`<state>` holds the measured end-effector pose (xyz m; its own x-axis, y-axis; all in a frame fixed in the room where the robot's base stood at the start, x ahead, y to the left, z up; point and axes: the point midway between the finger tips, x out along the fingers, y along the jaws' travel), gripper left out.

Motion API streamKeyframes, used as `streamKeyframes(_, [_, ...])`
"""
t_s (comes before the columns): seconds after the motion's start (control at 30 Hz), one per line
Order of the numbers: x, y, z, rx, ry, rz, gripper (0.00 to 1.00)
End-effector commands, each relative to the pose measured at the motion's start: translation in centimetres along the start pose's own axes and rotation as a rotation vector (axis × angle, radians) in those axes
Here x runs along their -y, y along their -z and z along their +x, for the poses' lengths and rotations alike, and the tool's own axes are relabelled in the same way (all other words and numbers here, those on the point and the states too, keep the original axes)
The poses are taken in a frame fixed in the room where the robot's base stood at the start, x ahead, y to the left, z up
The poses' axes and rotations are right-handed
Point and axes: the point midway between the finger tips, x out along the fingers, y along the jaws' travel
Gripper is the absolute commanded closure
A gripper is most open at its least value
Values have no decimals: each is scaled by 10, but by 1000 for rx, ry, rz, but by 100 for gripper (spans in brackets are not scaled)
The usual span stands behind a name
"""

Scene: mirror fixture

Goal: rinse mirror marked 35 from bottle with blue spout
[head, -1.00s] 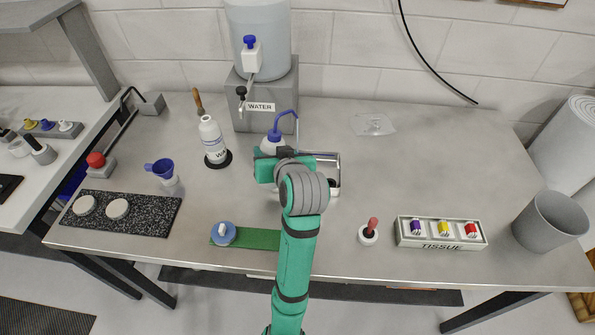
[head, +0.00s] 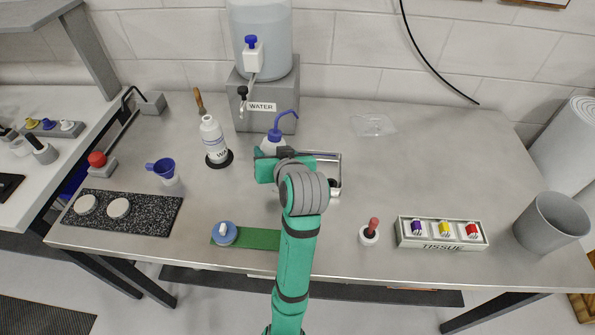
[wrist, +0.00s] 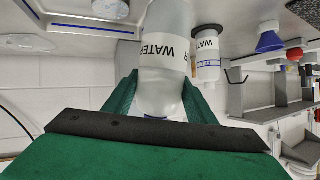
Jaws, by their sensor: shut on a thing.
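My gripper (wrist: 165,95) is shut on the white wash bottle with the blue spout (head: 273,146). In the wrist view the bottle (wrist: 165,45) stands between the green fingers, its WATER label upside down in the picture. In the head view my arm hides its lower part, and I cannot tell whether it touches the bench. Just right of the gripper is a metal frame (head: 340,168), partly hidden by my wrist, with a small pale round part at its front. A pale round piece also shows in the wrist view (wrist: 110,8). I can read no 35 anywhere.
A second WATER bottle (head: 214,142) stands on a black disc to the left. The water tank on its grey block (head: 285,85) is behind.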

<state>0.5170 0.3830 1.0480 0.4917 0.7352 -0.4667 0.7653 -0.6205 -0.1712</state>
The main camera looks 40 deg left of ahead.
Motion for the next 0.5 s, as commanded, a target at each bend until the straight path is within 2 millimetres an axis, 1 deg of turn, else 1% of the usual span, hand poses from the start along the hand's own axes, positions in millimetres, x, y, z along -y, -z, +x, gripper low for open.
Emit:
streamKeyframes(0.17, [-1,6,-4,-5,-3,1,57])
streamKeyframes(0.5, [6,25,-12,-3,2,-2,57])
